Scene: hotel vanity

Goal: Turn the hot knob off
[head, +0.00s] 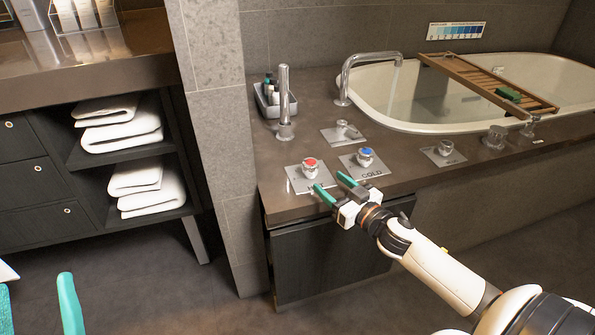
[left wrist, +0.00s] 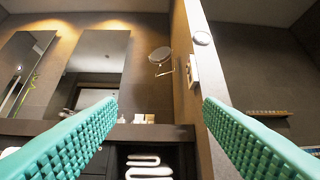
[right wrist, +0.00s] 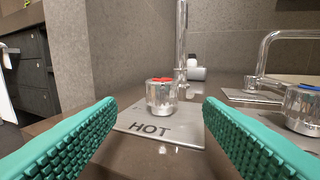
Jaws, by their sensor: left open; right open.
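The hot knob (head: 310,167) is a clear and chrome knob with a red top on a metal plate in the head view. In the right wrist view the hot knob (right wrist: 161,95) stands ahead, between and beyond my fingers, above the word HOT. The cold knob (head: 365,157) with a blue top is to its right; it also shows at the right wrist view's right edge (right wrist: 302,106). My right gripper (head: 334,188) is open and empty, just in front of the hot plate. My left gripper (left wrist: 160,112) is open and empty, away from the counter, facing the mirrors.
A chrome spout (head: 284,100) stands behind the hot knob, and a curved faucet (head: 362,75) reaches over the bathtub (head: 385,95). A toiletry tray (head: 267,102) sits by the wall. Shelves with folded towels (head: 120,125) are at left.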

